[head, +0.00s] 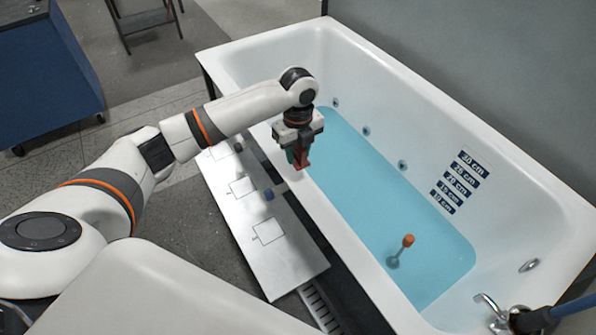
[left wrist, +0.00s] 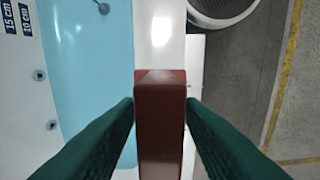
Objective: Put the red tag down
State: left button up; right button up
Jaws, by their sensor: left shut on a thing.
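The red tag (head: 302,159) is a small red block held by my left gripper (head: 298,152) over the near rim of the bathtub. In the left wrist view the red tag (left wrist: 160,115) stands between the two green fingers (left wrist: 160,122), which close on it from both sides. The white rim (left wrist: 158,35) lies beneath it there, with blue water to the left. I cannot tell whether the tag touches the rim. My right gripper is not in view.
The bathtub (head: 352,222) holds blue water (head: 385,205) and an orange-topped rod (head: 408,240). A faucet (head: 490,305) stands at bottom right.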

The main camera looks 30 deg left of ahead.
aim_at(298, 178)
pick_arm(q)
jog(key=shift+f, duration=3.45)
jog(key=o, duration=1)
jog(key=shift+f, duration=0.15)
notch_tip(298, 178, up, 12)
jog(key=shift+r, duration=0.15)
